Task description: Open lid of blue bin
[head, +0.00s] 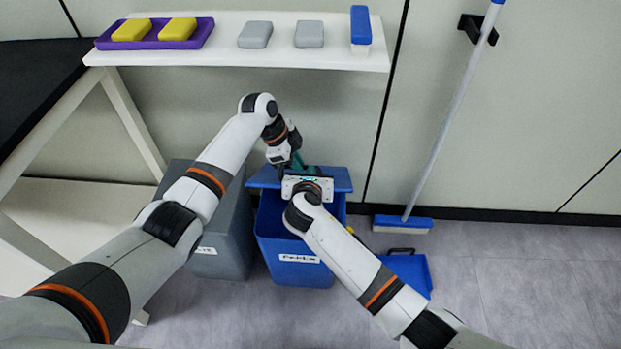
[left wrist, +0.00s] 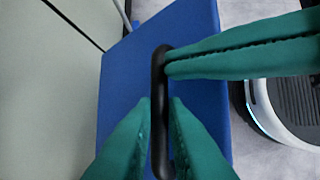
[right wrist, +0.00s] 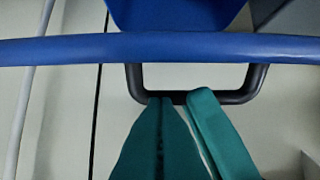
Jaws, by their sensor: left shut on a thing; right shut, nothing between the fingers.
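The blue bin (head: 293,245) stands on the floor with its open top partly showing. Its blue lid (head: 335,178) sits at the back of the opening, and its flat face fills much of the left wrist view (left wrist: 125,80). My left gripper (head: 297,163) is shut on the lid's black handle (left wrist: 159,115), with one green finger on each side. My right gripper (right wrist: 178,97) is shut and empty, its fingertips at the handle bar (right wrist: 250,88). Its green fingers reach in from the right in the left wrist view. In the head view its fingertips are hidden.
A grey bin (head: 215,235) stands just left of the blue bin. A blue dustpan (head: 410,272) and a broom (head: 404,223) are to the right. A white shelf (head: 225,57) with sponges is above, against the wall. Open floor lies at the right.

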